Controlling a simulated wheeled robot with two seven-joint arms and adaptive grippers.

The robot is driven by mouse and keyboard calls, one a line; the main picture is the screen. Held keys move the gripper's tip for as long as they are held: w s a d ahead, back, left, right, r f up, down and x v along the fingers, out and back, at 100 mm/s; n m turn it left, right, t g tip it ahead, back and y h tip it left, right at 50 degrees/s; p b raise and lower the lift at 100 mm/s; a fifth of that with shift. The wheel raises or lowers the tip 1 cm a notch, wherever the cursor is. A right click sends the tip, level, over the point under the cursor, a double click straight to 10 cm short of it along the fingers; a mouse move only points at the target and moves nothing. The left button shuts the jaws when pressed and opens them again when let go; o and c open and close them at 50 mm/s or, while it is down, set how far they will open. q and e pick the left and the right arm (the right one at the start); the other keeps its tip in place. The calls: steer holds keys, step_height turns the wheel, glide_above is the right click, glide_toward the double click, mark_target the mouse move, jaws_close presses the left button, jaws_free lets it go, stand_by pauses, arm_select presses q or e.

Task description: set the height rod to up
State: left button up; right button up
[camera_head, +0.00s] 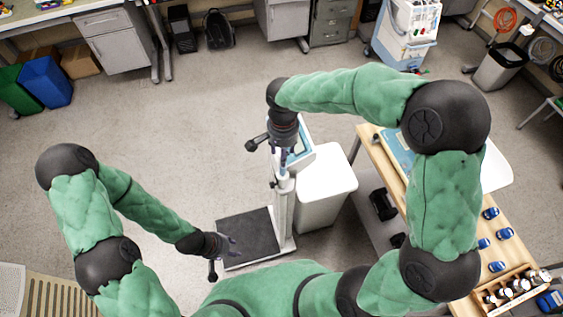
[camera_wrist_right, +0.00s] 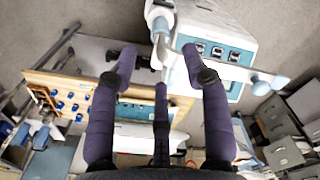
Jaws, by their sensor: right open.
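The medical scale has a dark platform (camera_head: 247,237) on the floor and a white upright column (camera_head: 284,205). The height rod (camera_head: 283,178) appears at the column's top, partly hidden by my right gripper; I cannot tell its setting. My right gripper (camera_head: 283,158) is over the column top, fingers pointing down. A white and light-blue post (camera_wrist_right: 161,22) with a side arm shows just beyond the fingertips. My left gripper (camera_head: 232,246) is open and empty, low over the platform's left side.
A white bin-like box (camera_head: 325,188) stands right of the column. The wooden table (camera_head: 462,205) on the right carries blue devices and a rack of bottles (camera_head: 512,290). A white and blue cart (camera_head: 407,32) stands at the back.

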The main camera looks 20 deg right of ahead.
step_height(320, 180, down, 9)
steer(key=shift+f, duration=0.15)
stand_by(0.4)
jaws_close()
